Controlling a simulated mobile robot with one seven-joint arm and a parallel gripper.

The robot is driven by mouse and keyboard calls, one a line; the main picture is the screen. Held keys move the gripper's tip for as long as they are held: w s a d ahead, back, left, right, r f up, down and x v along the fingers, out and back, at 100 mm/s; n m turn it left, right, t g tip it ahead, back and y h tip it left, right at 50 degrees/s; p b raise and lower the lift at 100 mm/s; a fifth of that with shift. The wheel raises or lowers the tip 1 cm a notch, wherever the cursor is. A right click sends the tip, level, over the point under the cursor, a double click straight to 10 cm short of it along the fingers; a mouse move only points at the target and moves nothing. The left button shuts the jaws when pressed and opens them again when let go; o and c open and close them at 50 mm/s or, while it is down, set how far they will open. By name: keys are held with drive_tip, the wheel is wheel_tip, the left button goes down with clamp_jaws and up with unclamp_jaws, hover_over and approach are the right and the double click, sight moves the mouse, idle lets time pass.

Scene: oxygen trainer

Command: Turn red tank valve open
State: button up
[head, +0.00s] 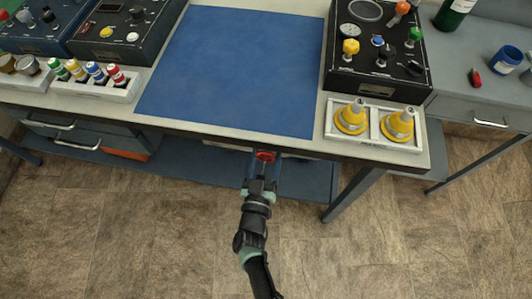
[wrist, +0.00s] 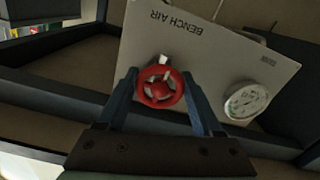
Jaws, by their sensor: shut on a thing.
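The red valve handwheel (wrist: 160,88) is a small spoked wheel on a pale panel marked BENCH AIR (wrist: 200,50). In the head view the red wheel (head: 265,156) shows just below the front edge of the bench. My gripper (wrist: 158,80) has one finger on each side of the wheel and is shut on it. In the head view my gripper (head: 263,168) reaches up to the wheel from below. The exact contact at the fingertips is hard to see.
A round pressure gauge (wrist: 246,101) sits on the panel right of the wheel in the wrist view. The bench front edge (head: 200,124) is close above my gripper. A blue mat (head: 235,70) lies on the bench. A tray (head: 375,107) holds two yellow cones.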

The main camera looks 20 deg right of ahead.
drive_tip(key=shift+n, duration=0.3)
drive_tip(key=o, duration=1.4)
drive_tip(key=shift+c, duration=0.2)
drive_tip(key=p+v, duration=0.1)
drive_tip(key=v, duration=1.2)
